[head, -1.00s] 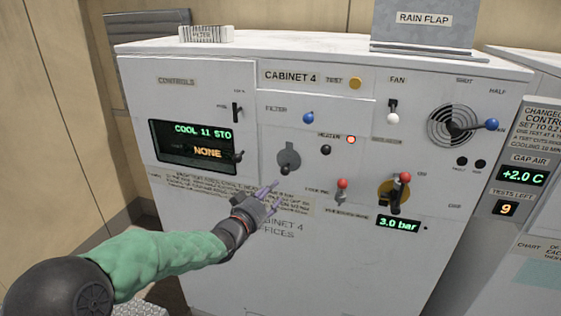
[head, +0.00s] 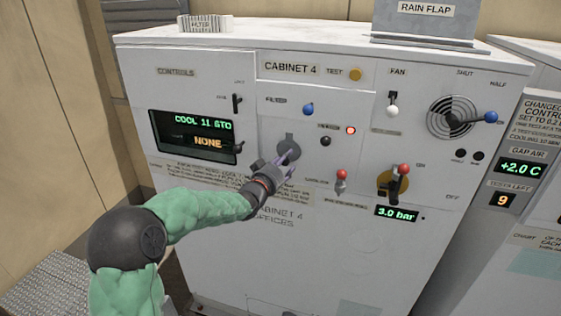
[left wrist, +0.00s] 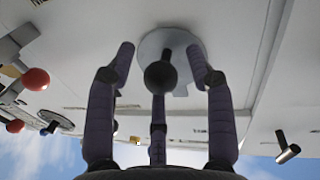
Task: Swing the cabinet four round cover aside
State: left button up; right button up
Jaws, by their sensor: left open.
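The round cover (head: 290,149) is a grey disc on the front of cabinet four (head: 229,254), below the blue filter knob. In the left wrist view the cover (left wrist: 182,48) shows with a dark round knob (left wrist: 160,77) on it. My left gripper (head: 285,160) is at the cover's lower part, its fingers partly hiding it in the head view. In the left wrist view my left gripper (left wrist: 160,75) is open, its fingers spread around the knob, with gaps at the sides. I cannot tell whether any finger touches. My right gripper is not in view.
Near the cover are a blue knob (head: 308,109), a black knob (head: 326,141), a red-tipped switch (head: 342,176) and a red-handled valve (head: 402,171). The display window (head: 195,137) lies to the left. The panel below is clear.

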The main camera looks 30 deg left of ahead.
pick_arm(q)
jog(key=shift+w, duration=0.1)
grip_shut()
dwell(0.3)
